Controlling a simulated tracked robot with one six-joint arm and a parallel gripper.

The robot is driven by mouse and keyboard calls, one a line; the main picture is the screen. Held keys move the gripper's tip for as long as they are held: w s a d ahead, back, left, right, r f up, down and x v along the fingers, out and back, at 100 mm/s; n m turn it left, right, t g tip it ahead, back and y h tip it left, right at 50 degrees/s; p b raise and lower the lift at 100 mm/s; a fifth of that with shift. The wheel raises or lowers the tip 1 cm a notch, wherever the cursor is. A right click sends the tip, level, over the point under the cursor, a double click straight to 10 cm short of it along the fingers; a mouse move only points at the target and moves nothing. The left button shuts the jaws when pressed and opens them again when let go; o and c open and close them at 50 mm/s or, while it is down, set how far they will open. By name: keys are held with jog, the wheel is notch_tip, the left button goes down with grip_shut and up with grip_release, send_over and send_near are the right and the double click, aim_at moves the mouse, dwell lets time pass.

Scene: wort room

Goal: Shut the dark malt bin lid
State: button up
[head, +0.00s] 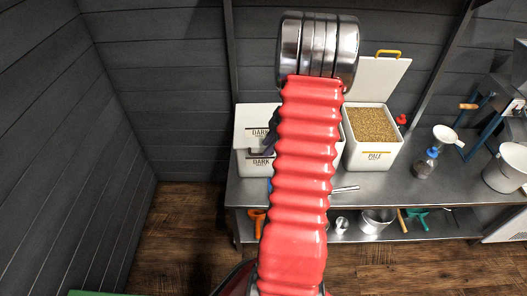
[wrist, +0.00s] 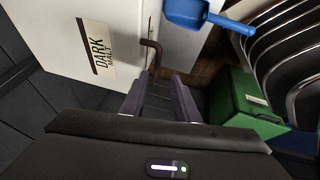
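The dark malt bin (head: 250,164) is a white box at the left end of the steel bench, partly hidden by my arm. Its white lid (head: 248,118), labelled DARK, lies over the top, close to flat; I cannot tell whether a small gap is left under it. In the wrist view the lid (wrist: 62,28) shows its DARK MALT label and a brown bar handle (wrist: 153,52) at its edge. My gripper (wrist: 158,92) has two purple fingers, spread apart with nothing between them, just short of the handle. In the head view my gripper is mostly hidden behind my arm.
The pale malt bin (head: 366,156) stands open to the right, its lid (head: 380,76) raised. A blue scoop (wrist: 188,12) and a green box (wrist: 238,96) show in the wrist view. A funnel (head: 446,134) and a steel pot (head: 507,170) stand farther right. A wall is at left.

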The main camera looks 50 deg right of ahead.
jog(key=a+v, duration=0.1)
jog(key=v, duration=0.5)
jog(key=shift+s+d+r, duration=0.25)
jog(key=shift+d+r, duration=0.15)
jog(key=shift+d, duration=0.1)
jog(key=s+a+r+m, duration=0.1)
jog(key=a+r, duration=0.5)
jog(key=a, duration=0.8)
jog(key=s+a+r+m+h, duration=0.1)
jog(key=a+r+m, duration=0.3)
jog(key=a, duration=1.1)
jog(key=s+a+r+m+t, duration=0.1)
jog(key=s+a+r+m, duration=0.1)
jog(key=a+r, duration=0.7)
jog(key=shift+s+a+m+h, duration=0.35)
jog(key=shift+a+m, duration=0.35)
jog(key=shift+a, duration=2.2)
